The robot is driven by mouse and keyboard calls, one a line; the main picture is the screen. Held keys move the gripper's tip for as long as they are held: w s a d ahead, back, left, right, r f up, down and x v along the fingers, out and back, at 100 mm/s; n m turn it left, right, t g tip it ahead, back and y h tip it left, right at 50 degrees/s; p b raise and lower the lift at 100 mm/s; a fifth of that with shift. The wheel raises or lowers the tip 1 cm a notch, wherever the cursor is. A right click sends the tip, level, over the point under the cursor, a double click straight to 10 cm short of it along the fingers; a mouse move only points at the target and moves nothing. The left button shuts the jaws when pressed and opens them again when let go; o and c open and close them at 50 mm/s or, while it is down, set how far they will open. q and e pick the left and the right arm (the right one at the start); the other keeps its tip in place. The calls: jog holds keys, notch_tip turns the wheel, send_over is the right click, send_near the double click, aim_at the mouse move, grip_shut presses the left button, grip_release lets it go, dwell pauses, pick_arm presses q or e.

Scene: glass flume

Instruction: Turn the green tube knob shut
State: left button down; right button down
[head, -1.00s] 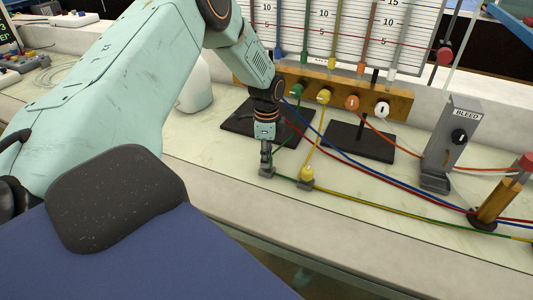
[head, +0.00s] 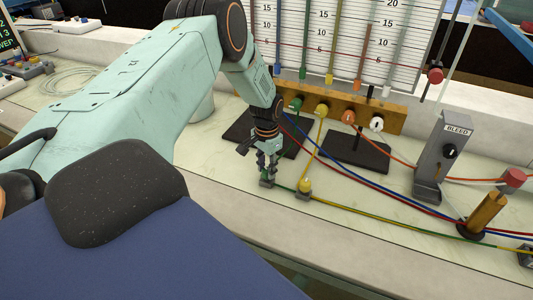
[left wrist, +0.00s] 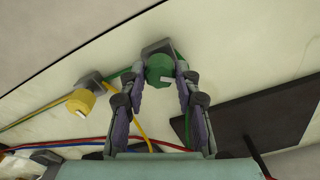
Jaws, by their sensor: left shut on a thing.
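The green tube knob (left wrist: 159,68) sits on a small grey block at the bench's front, with a white mark on its near side in the left wrist view. My left gripper (left wrist: 162,72) has a finger on each side of it and is shut on it. In the head view my left gripper (head: 268,168) points down at the front of the bench, and its fingers mostly hide the knob. The green tube (head: 284,185) runs right from there. My right gripper is not in view.
The yellow tube knob (head: 305,185) stands close on the right, on its own block; it also shows in the left wrist view (left wrist: 81,101). Blue, red and yellow tubes cross the bench. A wooden rail (head: 395,119) with coloured fittings and a grey BLEED stand (head: 430,165) are behind.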

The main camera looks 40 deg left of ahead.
pick_arm(q)
jog(key=n+p, duration=0.1)
jog(key=n, duration=0.3)
jog(key=n+p, duration=0.1)
jog(key=n, duration=0.1)
jog(key=shift+w+r+n+p, duration=0.25)
jog(key=shift+n+p, duration=0.05)
jog(key=n+p, duration=0.1)
jog(key=n, duration=0.2)
jog(key=shift+w+n+p, duration=0.1)
jog(key=shift+n+p, duration=0.35)
jog(key=shift+n, duration=1.15)
jog(key=c, duration=1.3)
grip_release()
jog(key=o, duration=0.3)
jog(key=shift+s+f, duration=0.15)
jog(key=shift+s, duration=0.1)
notch_tip(320, 180, up, 12)
